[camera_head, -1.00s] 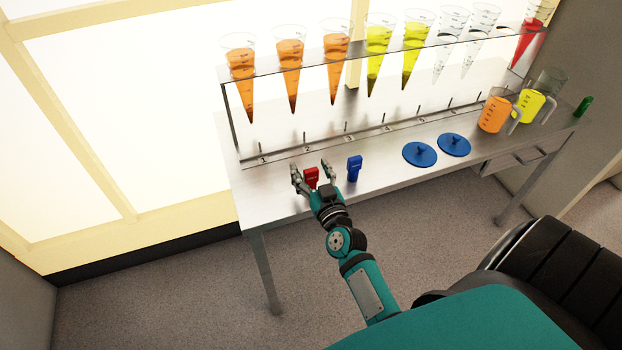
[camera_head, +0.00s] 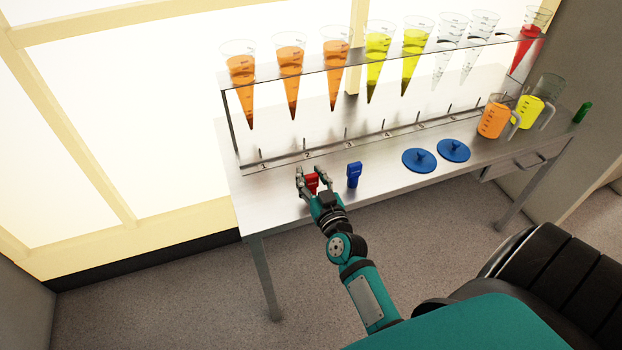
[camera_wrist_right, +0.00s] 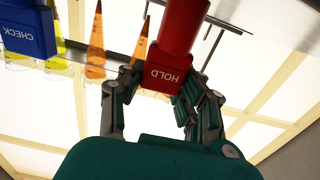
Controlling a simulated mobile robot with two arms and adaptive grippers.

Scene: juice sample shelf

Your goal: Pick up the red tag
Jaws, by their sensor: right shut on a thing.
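The red tag (camera_head: 312,181) is at the front left of the metal table in the head view. In the wrist view the red tag (camera_wrist_right: 172,74) reads "HOLD" and shows upside down. My right gripper (camera_head: 311,172) is shut on the red tag, with one finger on each side of it. The right gripper's fingers also show in the wrist view (camera_wrist_right: 160,90). Whether the tag touches the table is hard to tell. My left gripper is not in view.
A blue tag (camera_head: 354,174) stands just right of the red one; it reads "CHECK" in the wrist view (camera_wrist_right: 28,32). Two blue lids (camera_head: 419,161) lie farther right. A rack (camera_head: 300,75) of cones with coloured juice stands behind. Jugs (camera_head: 493,118) stand at the right.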

